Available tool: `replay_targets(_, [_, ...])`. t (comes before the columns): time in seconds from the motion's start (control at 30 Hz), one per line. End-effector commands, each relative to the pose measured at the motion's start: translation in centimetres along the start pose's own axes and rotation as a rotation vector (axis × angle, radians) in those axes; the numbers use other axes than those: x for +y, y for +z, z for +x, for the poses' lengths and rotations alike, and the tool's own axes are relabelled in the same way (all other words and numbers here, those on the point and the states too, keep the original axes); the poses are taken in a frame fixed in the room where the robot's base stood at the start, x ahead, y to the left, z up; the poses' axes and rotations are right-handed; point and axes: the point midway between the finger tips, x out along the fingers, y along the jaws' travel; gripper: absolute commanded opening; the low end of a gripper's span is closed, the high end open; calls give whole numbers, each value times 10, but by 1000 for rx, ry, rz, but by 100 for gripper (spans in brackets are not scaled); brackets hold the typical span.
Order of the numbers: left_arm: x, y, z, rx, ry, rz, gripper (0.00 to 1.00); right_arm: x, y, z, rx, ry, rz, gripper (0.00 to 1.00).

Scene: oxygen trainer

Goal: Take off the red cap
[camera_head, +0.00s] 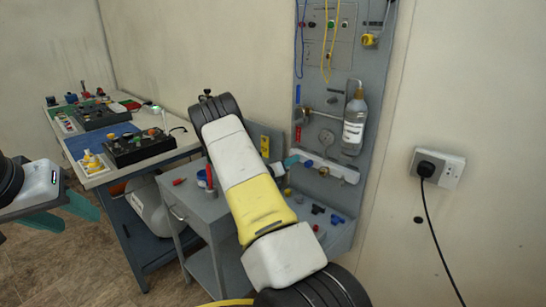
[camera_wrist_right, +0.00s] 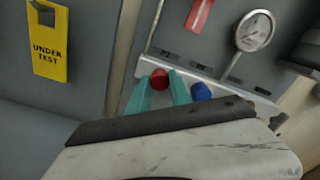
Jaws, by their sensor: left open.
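The red cap (camera_wrist_right: 160,79) is on the panel's pale ledge in the right wrist view. My right gripper (camera_wrist_right: 159,77) has one teal finger on each side of it. The cap fills the gap between the fingertips, but whether they press on it I cannot tell. In the head view my right arm hides the cap, and only a bit of the right gripper (camera_head: 290,161) shows at the ledge. My left gripper (camera_head: 68,212) is open and empty at the left edge, away from the panel.
A blue cap (camera_wrist_right: 201,91) sits just right of the right gripper's fingers. A pressure gauge (camera_wrist_right: 255,31) and a yellow tag (camera_wrist_right: 48,41) are near. A bottle (camera_head: 354,123) hangs on the panel. A grey cart (camera_head: 185,205) and a workbench (camera_head: 100,178) stand left of my right arm.

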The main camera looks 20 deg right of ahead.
Motion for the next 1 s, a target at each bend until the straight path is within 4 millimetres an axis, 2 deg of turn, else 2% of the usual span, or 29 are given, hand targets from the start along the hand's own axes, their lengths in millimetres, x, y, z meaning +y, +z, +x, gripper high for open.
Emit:
replay_targets(0.03, [0,0,0,0,0,0,44,0,0,0,0,-1,0,12])
replay_targets(0.1, [0,0,0,0,0,0,44,0,0,0,0,-1,0,0])
replay_targets(0.27, [0,0,0,0,0,0,44,0,0,0,-1,0,-36,0])
replay_targets(0.5, [0,0,0,0,0,0,44,0,0,0,-1,-1,-282,0])
replay_targets(0.83, [0,0,0,0,0,0,44,0,0,0,0,-1,-317,0])
replay_targets(1.0, [0,0,0,0,0,0,44,0,1,-1,-1,-2,-498,0])
